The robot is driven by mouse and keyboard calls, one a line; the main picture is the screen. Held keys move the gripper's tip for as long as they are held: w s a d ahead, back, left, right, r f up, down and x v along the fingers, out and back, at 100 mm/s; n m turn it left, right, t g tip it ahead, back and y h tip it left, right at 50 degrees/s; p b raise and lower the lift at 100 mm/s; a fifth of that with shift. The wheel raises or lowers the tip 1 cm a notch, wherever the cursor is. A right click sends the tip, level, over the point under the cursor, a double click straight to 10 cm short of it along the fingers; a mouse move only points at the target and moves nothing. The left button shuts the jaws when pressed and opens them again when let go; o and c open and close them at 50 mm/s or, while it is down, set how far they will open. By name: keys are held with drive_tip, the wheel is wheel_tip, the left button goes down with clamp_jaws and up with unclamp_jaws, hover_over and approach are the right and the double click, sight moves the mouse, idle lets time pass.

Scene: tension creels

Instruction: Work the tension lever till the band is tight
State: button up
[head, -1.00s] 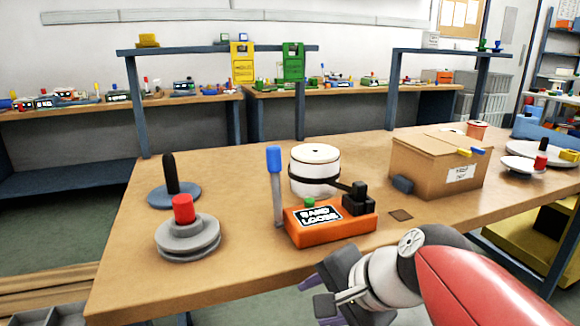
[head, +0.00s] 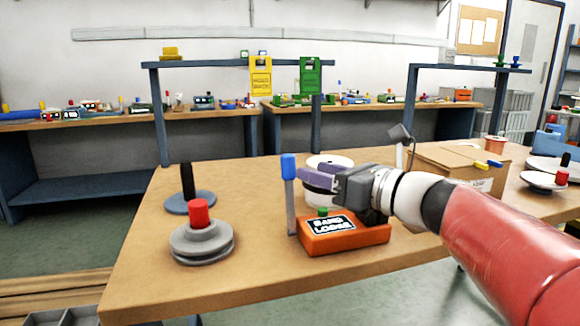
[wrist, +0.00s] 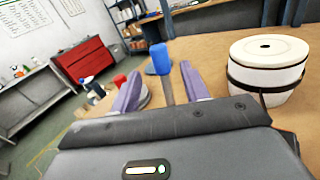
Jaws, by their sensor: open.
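The tension lever (head: 289,195) is a grey upright bar with a blue grip, at the left end of the orange tension device (head: 345,238). The device's sign reads "BAND LOOSE", and a green button sits on top. My gripper (head: 303,178) is open just right of the lever's upper part, above the device. In the wrist view the blue-topped lever (wrist: 159,60) stands between and beyond my two purple fingers (wrist: 160,88); I cannot tell if they touch it. The white drum (wrist: 268,67) with its dark band is right of my fingers; in the head view my gripper partly hides it.
A grey spool with a red knob (head: 201,240) and a blue disc with a black post (head: 189,198) stand left on the table. A cardboard box (head: 452,160) is at right, behind my arm. The table's front left is clear.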

sight(294, 165)
drive_tip(key=x, duration=0.7)
drive_tip(key=shift+w+a+p, duration=0.15)
drive_tip(key=shift+a+p, duration=0.1)
drive_tip(key=shift+p, duration=0.05)
drive_tip(key=c, duration=0.9)
drive_tip(key=shift+c, duration=0.2)
